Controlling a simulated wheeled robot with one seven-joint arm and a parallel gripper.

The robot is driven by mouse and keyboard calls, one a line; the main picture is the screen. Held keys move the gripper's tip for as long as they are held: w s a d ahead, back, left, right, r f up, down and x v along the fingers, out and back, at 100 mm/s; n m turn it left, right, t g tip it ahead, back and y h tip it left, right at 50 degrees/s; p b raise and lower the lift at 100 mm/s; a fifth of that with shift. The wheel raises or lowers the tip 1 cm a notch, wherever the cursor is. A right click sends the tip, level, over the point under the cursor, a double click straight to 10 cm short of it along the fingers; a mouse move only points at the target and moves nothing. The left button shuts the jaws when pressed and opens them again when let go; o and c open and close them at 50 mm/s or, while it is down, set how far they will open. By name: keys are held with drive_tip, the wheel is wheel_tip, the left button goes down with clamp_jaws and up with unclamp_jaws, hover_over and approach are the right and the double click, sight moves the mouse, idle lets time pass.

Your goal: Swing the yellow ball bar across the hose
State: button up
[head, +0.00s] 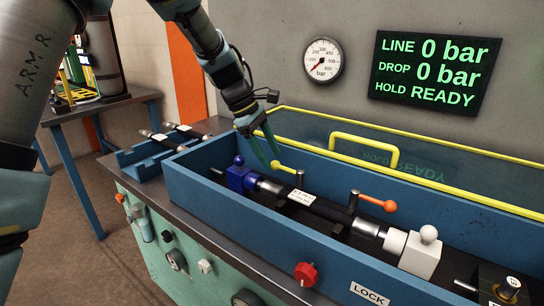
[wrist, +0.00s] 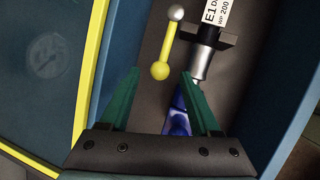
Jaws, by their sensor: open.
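The yellow ball bar (head: 287,168) pivots on a short post behind the hose (head: 332,211) in the blue trough. Its ball end points left, toward the blue block (head: 240,176). In the wrist view the yellow bar (wrist: 167,45) lies beside the hose's silver end fitting (wrist: 201,64), roughly along it and not over it. The hose carries a white label (wrist: 215,14). My gripper (head: 268,152) is open and empty, pointing down near the yellow ball. In the wrist view the ball shows between the two green fingertips; I cannot tell whether they touch it.
An orange ball bar (head: 376,201) stands farther right, before a white block (head: 420,254). A clear guard with a yellow frame (head: 430,174) and handle stands behind the trough. The trough's front wall (head: 260,227) is blue. The display (head: 436,70) reads 0 bar and HOLD READY.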

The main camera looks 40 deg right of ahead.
drive_tip(key=shift+x, duration=1)
clamp_jaws()
idle(0.8)
